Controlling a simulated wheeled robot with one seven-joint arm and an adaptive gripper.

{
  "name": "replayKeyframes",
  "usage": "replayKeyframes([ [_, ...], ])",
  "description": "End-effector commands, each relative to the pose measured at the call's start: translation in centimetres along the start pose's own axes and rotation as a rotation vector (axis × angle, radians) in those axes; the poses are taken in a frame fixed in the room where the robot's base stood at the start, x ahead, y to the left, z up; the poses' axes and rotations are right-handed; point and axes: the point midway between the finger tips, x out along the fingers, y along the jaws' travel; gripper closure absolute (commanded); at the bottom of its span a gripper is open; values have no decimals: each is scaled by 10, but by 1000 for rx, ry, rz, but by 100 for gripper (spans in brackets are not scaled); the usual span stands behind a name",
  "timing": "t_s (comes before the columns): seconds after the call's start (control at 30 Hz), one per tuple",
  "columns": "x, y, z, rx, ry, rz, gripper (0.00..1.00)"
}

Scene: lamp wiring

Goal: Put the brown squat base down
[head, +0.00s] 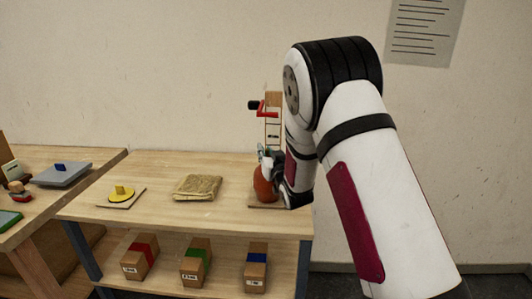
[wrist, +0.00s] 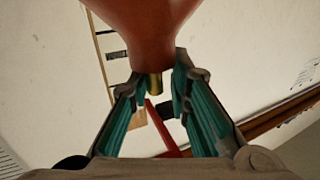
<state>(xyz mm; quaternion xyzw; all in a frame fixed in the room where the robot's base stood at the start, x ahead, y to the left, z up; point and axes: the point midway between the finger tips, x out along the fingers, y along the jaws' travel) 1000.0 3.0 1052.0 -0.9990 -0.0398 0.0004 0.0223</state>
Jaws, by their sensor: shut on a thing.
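The brown squat base (head: 264,186) is a rounded red-brown body at the right end of the wooden table (head: 160,172). My gripper (head: 267,160) is shut on it, and my arm hides its right side. In the wrist view the base (wrist: 150,25) fills the top middle, with a brass-coloured fitting (wrist: 155,83) at its narrow end. My gripper's green fingers (wrist: 158,82) stand on both sides of that end. A thin board (head: 258,205) shows below the base. I cannot tell whether the base touches it.
A folded tan cloth (head: 198,187) and a yellow disc (head: 121,195) on a board lie to the left. A wooden upright with a red arm (head: 265,110) stands behind my gripper. Three boxes with coloured bands, one green-banded (head: 196,262), sit on the lower shelf.

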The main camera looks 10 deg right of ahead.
Motion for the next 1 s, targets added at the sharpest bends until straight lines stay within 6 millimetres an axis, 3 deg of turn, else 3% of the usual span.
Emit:
replayKeyframes([
  [0.07,1,0,0,0,6,0,100],
  [0.1,0,0,2,0,0,0,73],
  [0.17,0,0,2,0,0,0,62],
  [0.57,-3,0,-1,0,-1,0,62],
  [0.67,-15,0,0,0,-2,1,62],
  [1.0,-84,0,0,1,-2,1,62],
])
